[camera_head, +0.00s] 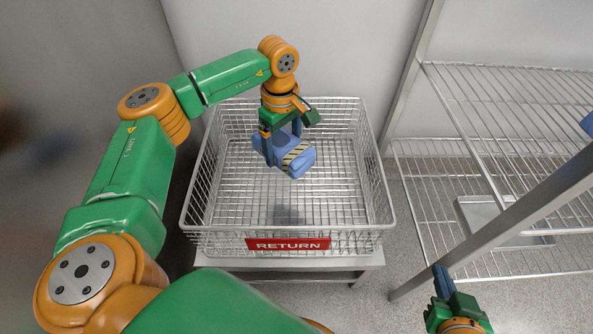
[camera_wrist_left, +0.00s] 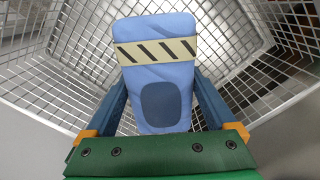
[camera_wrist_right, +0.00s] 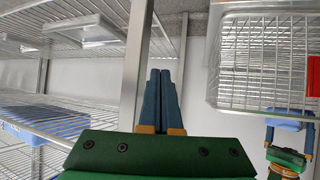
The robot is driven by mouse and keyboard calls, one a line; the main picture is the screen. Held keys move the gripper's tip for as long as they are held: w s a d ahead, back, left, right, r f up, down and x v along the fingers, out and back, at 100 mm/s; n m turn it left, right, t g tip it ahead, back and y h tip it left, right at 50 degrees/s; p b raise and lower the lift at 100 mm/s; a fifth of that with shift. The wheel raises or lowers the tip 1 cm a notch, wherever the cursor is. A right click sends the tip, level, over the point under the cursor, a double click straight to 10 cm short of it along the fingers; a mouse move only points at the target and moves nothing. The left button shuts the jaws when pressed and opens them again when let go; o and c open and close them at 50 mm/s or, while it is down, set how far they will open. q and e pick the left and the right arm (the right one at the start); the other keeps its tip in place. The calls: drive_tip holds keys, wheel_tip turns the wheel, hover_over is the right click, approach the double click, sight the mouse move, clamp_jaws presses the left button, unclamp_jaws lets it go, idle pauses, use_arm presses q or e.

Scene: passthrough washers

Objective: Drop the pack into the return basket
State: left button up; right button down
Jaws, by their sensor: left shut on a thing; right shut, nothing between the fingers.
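The pack (camera_head: 297,161) is a blue wrapped block with a striped yellow-and-black band. My left gripper (camera_head: 281,146) is shut on it and holds it over the inside of the return basket (camera_head: 380,205). In the left wrist view the pack (camera_wrist_left: 158,75) sits between the two fingers of my left gripper (camera_wrist_left: 158,110), with the basket's wire walls (camera_wrist_left: 90,45) around it. The basket is white wire with a red RETURN sign (camera_head: 287,244), and I see nothing lying in it. My right gripper (camera_head: 442,277) is shut and empty; it also shows in the right wrist view (camera_wrist_right: 160,80).
The basket stands on a low pale table (camera_head: 365,262). A wire shelf rack (camera_head: 440,155) with a metal post (camera_head: 480,230) stands at the right, holding a metal tray (camera_head: 490,222). In the right wrist view, a blue item (camera_wrist_right: 55,120) sits on the rack.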

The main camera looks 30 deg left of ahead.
use_arm(q)
drive_tip(key=shift+f, duration=0.1)
drive_tip(key=o, duration=1.3)
drive_tip(key=shift+o, duration=0.2)
use_arm(e)
drive_tip(key=shift+w+a+r+t, duration=0.2)
drive_tip(key=shift+w+r+t, duration=0.35)
drive_tip(key=shift+r, duration=0.2)
use_arm(q)
drive_tip(key=shift+r, duration=0.25)
wheel_tip(320, 180, up, 4)
drive_tip(key=shift+r+p, duration=0.15)
drive_tip(key=shift+p, duration=0.85)
drive_tip(key=shift+r+p, duration=0.45)
drive_tip(key=shift+r, duration=0.75)
use_arm(e)
drive_tip(key=s+d+f+g+h, duration=0.1)
drive_tip(key=s+d+f+g, duration=0.2)
drive_tip(key=s+f+g, duration=0.6)
drive_tip(key=shift+s+d+f+h, duration=0.35)
drive_tip(key=shift+s+f, duration=0.4)
drive_tip(key=shift+s, duration=1)
